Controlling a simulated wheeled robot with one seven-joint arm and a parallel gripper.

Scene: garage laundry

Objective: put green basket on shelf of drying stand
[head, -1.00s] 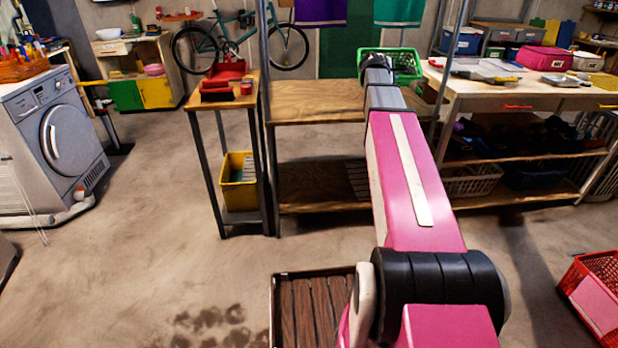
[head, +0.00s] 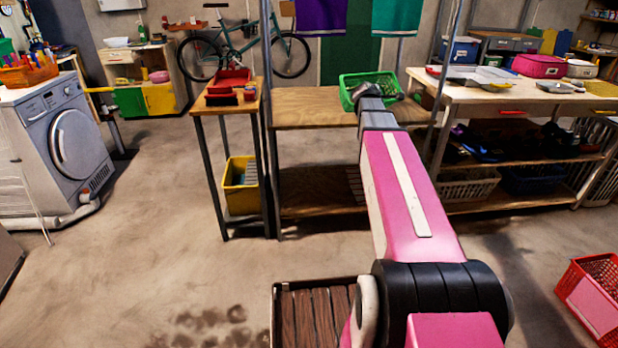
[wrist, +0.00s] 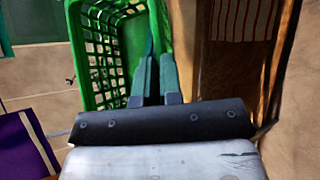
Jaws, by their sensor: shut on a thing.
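The green basket (head: 352,80) is in front of my arm's end in the head view, over the right part of the drying stand's upper wooden shelf (head: 305,108). I cannot tell whether it touches the shelf. In the wrist view the basket (wrist: 85,55) fills the upper left, its open inside partly showing. My gripper (wrist: 155,65) is shut on the basket's right-hand wall there, one finger on each side. In the head view my gripper (head: 368,92) is partly hidden by my wrist. A purple cloth (head: 320,15) and a teal cloth (head: 397,15) hang above the shelf.
Thin metal posts (head: 445,75) flank the shelf. A workbench (head: 520,92) with several items stands close on the right. A narrow table (head: 228,106) with red items stands left. A red basket (head: 590,275) is on the floor at right. The front floor is mostly clear.

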